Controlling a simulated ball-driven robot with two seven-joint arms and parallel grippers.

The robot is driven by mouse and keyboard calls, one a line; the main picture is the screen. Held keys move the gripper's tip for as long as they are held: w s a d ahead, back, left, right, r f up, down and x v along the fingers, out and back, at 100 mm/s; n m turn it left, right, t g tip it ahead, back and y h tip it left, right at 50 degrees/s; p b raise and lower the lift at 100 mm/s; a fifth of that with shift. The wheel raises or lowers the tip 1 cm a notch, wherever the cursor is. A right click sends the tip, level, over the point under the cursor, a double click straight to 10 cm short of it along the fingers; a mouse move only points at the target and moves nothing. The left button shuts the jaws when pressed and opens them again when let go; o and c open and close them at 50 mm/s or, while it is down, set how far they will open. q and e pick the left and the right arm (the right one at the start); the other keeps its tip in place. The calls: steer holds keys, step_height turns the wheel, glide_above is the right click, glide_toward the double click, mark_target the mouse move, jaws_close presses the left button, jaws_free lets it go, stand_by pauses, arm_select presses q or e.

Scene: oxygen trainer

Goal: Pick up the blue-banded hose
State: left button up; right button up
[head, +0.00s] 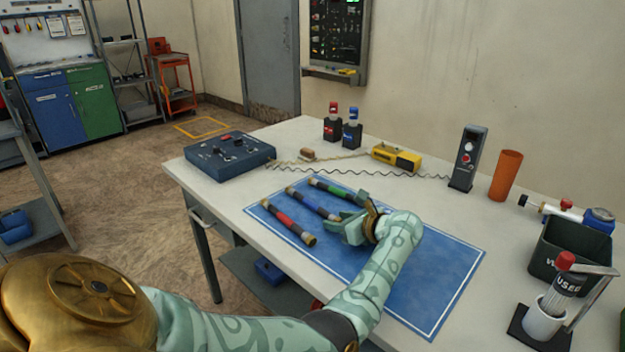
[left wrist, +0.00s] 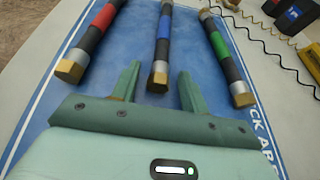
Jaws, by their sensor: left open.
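The blue-banded hose (head: 312,204) lies on the blue mat (head: 440,262) between two other hoses. It is black with a blue band and brass ends. In the left wrist view the same hose (left wrist: 163,45) points toward my left gripper, its near brass end just beyond and between the fingertips. My left gripper (left wrist: 157,82) is open and empty, with one finger on each side of the hose's line. In the head view the left gripper (head: 347,217) is at the hose's near end and hides part of it. My right gripper is not in view.
A red-banded hose (head: 286,222) and a green-banded hose (head: 337,192) lie close on either side. A blue control box (head: 230,156), a yellow device (head: 397,158), an orange cylinder (head: 506,175) and a dark bin (head: 570,250) stand around the mat. The mat's right part is clear.

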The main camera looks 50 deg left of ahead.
arm_select(q)
steer(key=shift+c, duration=0.2)
jaws_close()
steer(key=shift+r, duration=0.2)
